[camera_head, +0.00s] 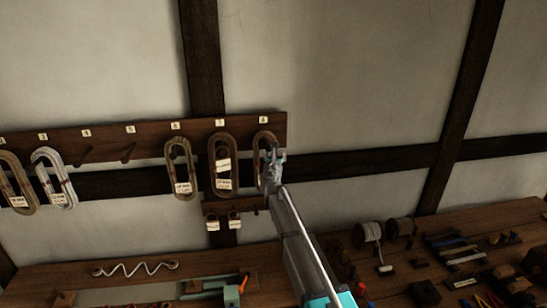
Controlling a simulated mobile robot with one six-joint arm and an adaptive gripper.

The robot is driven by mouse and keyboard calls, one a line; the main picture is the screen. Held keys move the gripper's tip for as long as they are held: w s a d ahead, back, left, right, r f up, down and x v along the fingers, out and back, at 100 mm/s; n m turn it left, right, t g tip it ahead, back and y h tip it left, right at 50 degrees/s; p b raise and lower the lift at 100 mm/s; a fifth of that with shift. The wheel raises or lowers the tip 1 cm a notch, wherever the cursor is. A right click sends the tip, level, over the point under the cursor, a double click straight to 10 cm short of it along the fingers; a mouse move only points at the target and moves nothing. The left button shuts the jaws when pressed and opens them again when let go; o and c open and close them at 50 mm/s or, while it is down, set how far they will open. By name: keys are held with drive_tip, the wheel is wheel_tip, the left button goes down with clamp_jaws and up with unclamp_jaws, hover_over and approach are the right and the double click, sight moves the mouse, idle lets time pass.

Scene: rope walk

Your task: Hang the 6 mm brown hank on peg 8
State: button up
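A brown hank (257,140) is at the right end of the peg board, right below the label 8 (263,119). Its upper loop shows around the place of peg 8; I cannot tell whether it rests on the peg. My gripper (270,163) is at this hank, in front of its lower and right part, and hides much of it. The fingers are too small and overlapped to tell whether they are shut on the hank. I cannot read a tag on this hank.
The dark peg board (100,143) also bears a brown hank at peg 7 (212,168), a tan one at 6 (171,172), and others at the left. Pegs 4 and 5 are bare. Two small tags hang below (212,225). The bench (440,222) holds spools and tools.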

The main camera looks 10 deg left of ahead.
drive_tip(key=shift+s, duration=0.45)
drive_tip(key=s, duration=1.1)
drive_tip(key=shift+d, duration=0.1)
drive_tip(key=s+d+f+m+g+h+b, duration=0.35)
drive_tip(key=s+d+f+m+g, duration=0.2)
drive_tip(key=d+f+m, duration=0.5)
drive_tip(key=s+d+f+m+g+h+b, duration=0.35)
drive_tip(key=s+d+f+m, duration=0.3)
drive_tip(key=d+m, duration=0.6)
drive_tip(key=s+d+f+m+g+y+b, duration=0.2)
drive_tip(key=s+f+m, duration=0.4)
drive_tip(key=s, duration=0.3)
drive_tip(key=s+d+f+m+g+y+b, duration=0.2)
drive_tip(key=s+f+m+g+y+b, duration=0.2)
drive_tip(key=s+f+m+g, duration=0.3)
drive_tip(key=s+f, duration=0.1)
drive_tip(key=s, duration=0.2)
drive_tip(key=shift+f+y, duration=0.3)
drive_tip(key=shift+f, duration=0.05)
